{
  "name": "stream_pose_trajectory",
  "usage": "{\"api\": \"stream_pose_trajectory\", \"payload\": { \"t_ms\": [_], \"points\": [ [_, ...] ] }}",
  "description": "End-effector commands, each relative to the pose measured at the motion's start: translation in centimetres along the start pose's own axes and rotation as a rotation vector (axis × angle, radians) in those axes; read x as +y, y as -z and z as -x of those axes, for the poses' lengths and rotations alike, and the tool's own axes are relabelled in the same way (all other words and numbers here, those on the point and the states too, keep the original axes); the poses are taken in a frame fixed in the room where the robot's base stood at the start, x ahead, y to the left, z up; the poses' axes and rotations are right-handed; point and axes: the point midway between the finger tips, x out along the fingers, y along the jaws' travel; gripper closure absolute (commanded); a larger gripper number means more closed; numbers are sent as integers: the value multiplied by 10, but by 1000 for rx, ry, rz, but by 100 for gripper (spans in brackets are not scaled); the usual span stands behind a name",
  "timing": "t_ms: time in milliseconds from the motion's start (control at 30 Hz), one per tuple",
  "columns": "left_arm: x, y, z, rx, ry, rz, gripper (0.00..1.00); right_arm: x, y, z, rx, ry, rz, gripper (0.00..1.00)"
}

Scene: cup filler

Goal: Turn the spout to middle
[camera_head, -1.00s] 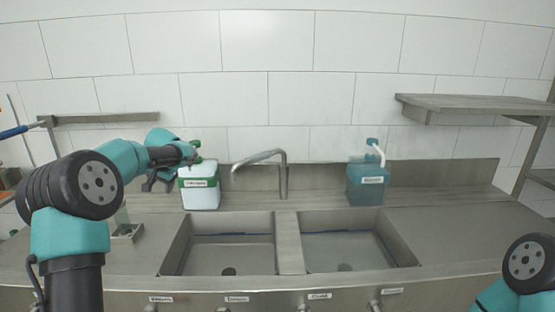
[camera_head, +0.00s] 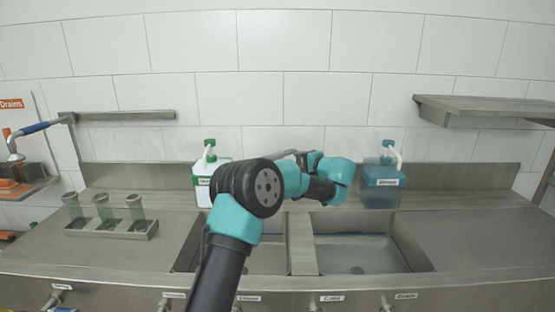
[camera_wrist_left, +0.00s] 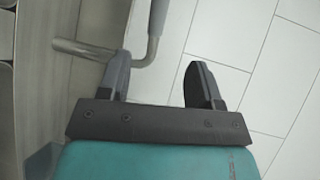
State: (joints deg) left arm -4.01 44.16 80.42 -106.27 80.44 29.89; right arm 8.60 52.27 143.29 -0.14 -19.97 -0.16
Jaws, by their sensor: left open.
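The metal spout (camera_head: 284,154) shows only in part in the head view, its arm pointing left behind my left arm. In the left wrist view the spout (camera_wrist_left: 82,49) is a bent grey pipe running behind or beside the left-hand finger. My left gripper (camera_head: 304,162) is close to the spout's bend, partly hidden by its own wrist in the head view. In the left wrist view its two fingers (camera_wrist_left: 160,66) are apart with nothing held between them. The spout's upright is mostly hidden in the head view. My right gripper is not in view.
A white bottle with a green pump (camera_head: 208,148) stands left of the spout, partly hidden. A blue bottle (camera_head: 381,185) stands close to the right of my left wrist. Two sink basins lie in front, including the right basin (camera_head: 362,255). A glass rack (camera_head: 140,229) stands at left.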

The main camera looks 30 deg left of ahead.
Motion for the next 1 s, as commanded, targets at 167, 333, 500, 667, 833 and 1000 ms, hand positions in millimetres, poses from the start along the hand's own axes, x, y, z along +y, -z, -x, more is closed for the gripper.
{"api": "stream_pose_trajectory", "payload": {
  "t_ms": [167, 333, 500, 667, 833, 1000],
  "points": [
    [0, 0, -1, -1, -2, 0, 41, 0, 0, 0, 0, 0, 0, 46],
    [0, -1, -8, -3, -3, 1, 41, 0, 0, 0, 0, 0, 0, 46],
    [1, -1, -27, -4, -4, 0, 41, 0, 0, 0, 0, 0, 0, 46],
    [1, -1, -54, -4, -3, 0, 41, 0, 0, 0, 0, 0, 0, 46],
    [1, -1, -83, -4, -4, 0, 41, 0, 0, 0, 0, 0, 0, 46],
    [2, -1, -112, -4, -4, 0, 41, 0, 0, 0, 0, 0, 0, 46]
  ]
}}
